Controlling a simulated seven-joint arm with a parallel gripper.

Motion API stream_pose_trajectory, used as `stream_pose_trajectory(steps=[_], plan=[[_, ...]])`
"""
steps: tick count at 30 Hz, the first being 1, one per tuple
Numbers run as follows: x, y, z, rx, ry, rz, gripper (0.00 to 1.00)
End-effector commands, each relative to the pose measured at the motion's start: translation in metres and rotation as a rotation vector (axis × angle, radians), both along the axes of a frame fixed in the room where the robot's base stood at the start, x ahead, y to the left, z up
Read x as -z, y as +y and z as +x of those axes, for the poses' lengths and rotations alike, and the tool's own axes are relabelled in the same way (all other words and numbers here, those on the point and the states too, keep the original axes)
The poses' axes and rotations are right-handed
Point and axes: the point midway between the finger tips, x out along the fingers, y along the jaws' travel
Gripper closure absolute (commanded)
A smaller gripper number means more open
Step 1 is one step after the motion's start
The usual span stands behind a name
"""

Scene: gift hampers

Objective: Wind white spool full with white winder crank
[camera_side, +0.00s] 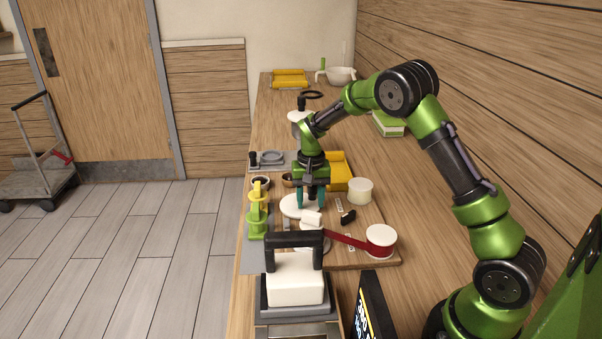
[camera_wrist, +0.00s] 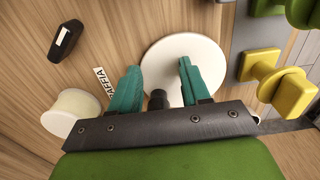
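The white winder is a flat white disc (camera_side: 292,206) with an upright dark crank knob (camera_wrist: 157,99) near its rim; it also shows in the wrist view (camera_wrist: 190,50). My gripper (camera_side: 312,198) points down over the disc, teal fingers apart. In the wrist view my gripper (camera_wrist: 158,88) has one finger on each side of the knob, with visible gaps. A plain cream-white spool (camera_side: 360,191) stands right of the winder, beside a "RAFFIA" label (camera_wrist: 102,82). I cannot tell whether it is the task's white spool.
Yellow and green spools (camera_side: 257,210) stand at the left. A small black object (camera_side: 348,217) lies near the winder. A white block with a dark handle (camera_side: 295,280) stands in front.

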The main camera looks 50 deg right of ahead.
Motion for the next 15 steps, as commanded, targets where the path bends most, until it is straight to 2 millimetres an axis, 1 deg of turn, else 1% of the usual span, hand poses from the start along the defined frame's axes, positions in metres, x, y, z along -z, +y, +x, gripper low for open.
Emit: stream_pose_trajectory(steps=[1, 3, 15], plan=[[0.0001, -0.0001, 0.0001, 0.0, 0.0, 0.0, 0.46], [0.0001, -0.0001, 0.0, 0.0, 0.0, 0.0, 0.38], [0.0001, -0.0001, 0.0, 0.0, 0.0, 0.0, 0.38]])
